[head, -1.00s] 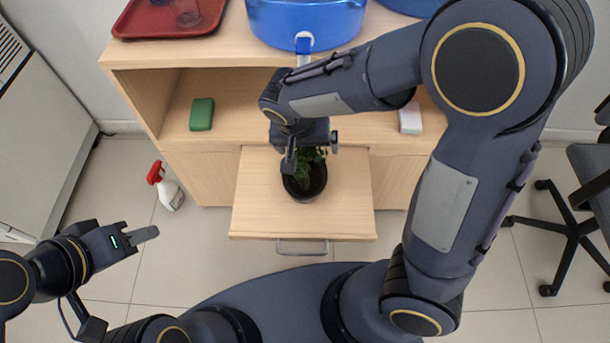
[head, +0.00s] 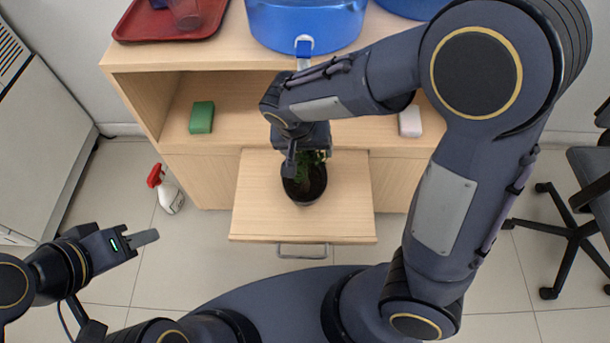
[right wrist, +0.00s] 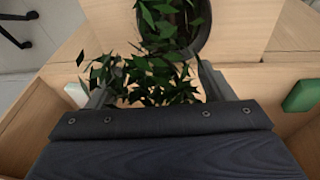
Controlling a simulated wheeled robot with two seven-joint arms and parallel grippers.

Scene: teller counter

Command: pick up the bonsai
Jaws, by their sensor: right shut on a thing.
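The bonsai (head: 305,184) stands in a dark round pot on the pulled-out wooden board (head: 255,215) in the head view. Its green leaves are partly hidden under my right gripper (head: 308,160). In the right wrist view the leaves (right wrist: 160,75) fill the space between the two fingers, and the pot shows behind them. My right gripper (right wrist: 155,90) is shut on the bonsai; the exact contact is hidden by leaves. My left gripper (head: 146,238) is empty, off to the left above the floor; its finger gap does not show clearly.
A green block (head: 202,117) and a white block (head: 410,122) lie on the shelf. Above are a red tray (head: 150,28) and a blue container (head: 305,28). A spray bottle (head: 169,193) stands on the floor at left. An office chair (head: 570,210) is at right.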

